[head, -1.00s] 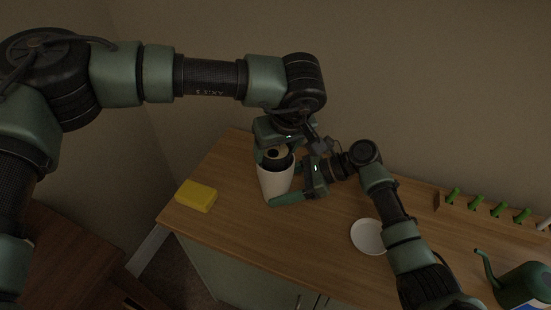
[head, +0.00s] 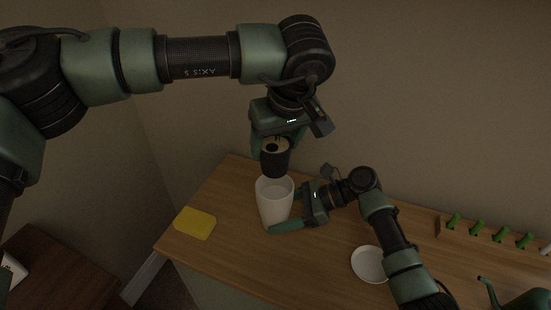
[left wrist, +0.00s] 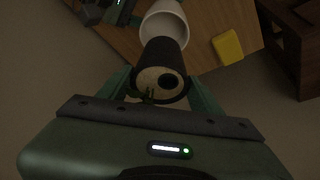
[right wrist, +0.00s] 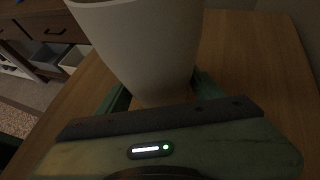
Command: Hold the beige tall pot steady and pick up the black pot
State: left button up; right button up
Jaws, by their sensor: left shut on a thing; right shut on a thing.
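The beige tall pot (head: 274,203) stands upright on the wooden counter (head: 330,240). My right gripper (head: 286,224) is shut on it low down, and the right wrist view shows the pot (right wrist: 150,45) between its fingers. The black pot (head: 275,160) is in my left gripper (head: 277,146), which is shut on it. It hangs above the beige pot, its lower end at or just over the beige rim. In the left wrist view the black pot (left wrist: 164,58) has a pale top with a dark round hole and overlaps the beige pot (left wrist: 168,20) beyond it.
A yellow block (head: 195,223) lies near the counter's left edge. A white saucer (head: 368,263) lies right of my right gripper. A wooden rack with green pegs (head: 478,228) stands along the wall, and a green watering can (head: 515,294) is at the lower right.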

dwell(0.3)
jog(key=o, duration=1.1)
jog(key=shift+c, duration=0.2)
